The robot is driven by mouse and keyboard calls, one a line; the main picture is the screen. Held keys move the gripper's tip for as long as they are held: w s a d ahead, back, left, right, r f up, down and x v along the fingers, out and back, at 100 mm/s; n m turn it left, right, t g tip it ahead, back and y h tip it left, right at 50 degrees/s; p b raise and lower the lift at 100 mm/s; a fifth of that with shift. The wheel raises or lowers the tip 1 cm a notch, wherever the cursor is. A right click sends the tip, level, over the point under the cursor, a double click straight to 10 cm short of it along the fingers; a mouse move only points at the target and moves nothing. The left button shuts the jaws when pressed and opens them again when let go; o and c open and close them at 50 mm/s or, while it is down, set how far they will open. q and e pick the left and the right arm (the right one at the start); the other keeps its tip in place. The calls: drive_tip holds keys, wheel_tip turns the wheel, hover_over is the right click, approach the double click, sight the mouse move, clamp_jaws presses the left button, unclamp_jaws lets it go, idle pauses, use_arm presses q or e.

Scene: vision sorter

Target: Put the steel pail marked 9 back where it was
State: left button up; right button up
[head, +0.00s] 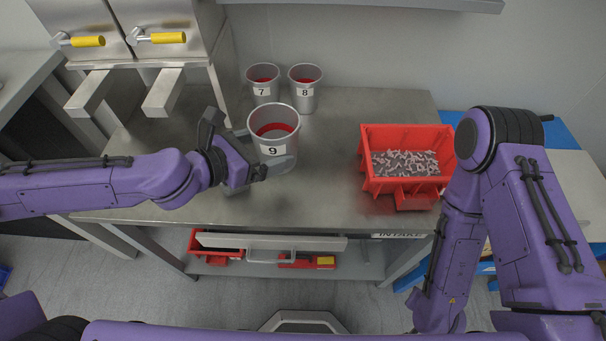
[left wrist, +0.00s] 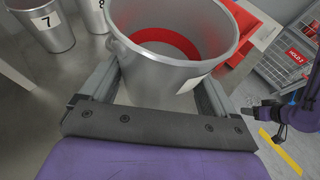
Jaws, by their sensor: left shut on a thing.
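The steel pail marked 9 (head: 274,132) is upright, with a red band inside. My left gripper (head: 263,168) is shut on its lower part, coming from the left. In the left wrist view the pail (left wrist: 172,70) fills the space between the two fingers (left wrist: 158,92). The head view does not clearly show whether its bottom touches the table. Pails marked 7 (head: 262,83) and 8 (head: 304,89) stand behind it, near the wall. My right arm is at the right of the head view; its gripper is not visible.
A red bin (head: 406,196) of small metal parts stands right of the pail on the steel table (head: 330,190). A cabinet (head: 145,35) with yellow handles (head: 168,38) and chutes (head: 163,92) is at the left. The table between pail 8 and the bin is clear.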

use_arm(q)
drive_tip(key=d, duration=0.1)
drive_tip(key=w+d+f, duration=0.1)
drive_tip(key=d, duration=0.1)
drive_tip(key=shift+w+d+f, duration=0.1)
drive_tip(key=shift+w+f, duration=0.05)
drive_tip(key=shift+f, duration=0.15)
drive_tip(key=d+f, duration=0.1)
drive_tip(key=f, duration=0.1)
drive_tip(key=w+d+f, duration=0.1)
drive_tip(key=f, duration=0.2)
drive_tip(key=w+d+f, duration=0.1)
drive_tip(key=d+f, duration=0.1)
drive_tip(key=f, duration=0.1)
drive_tip(key=shift+d, duration=0.1)
drive_tip(key=shift+f, duration=0.3)
use_arm(e)
drive_tip(key=shift+f, duration=0.4)
use_arm(q)
drive_tip(key=shift+f, duration=0.1)
use_arm(e)
drive_tip(key=shift+f, duration=0.1)
use_arm(q)
drive_tip(key=o, duration=1.4)
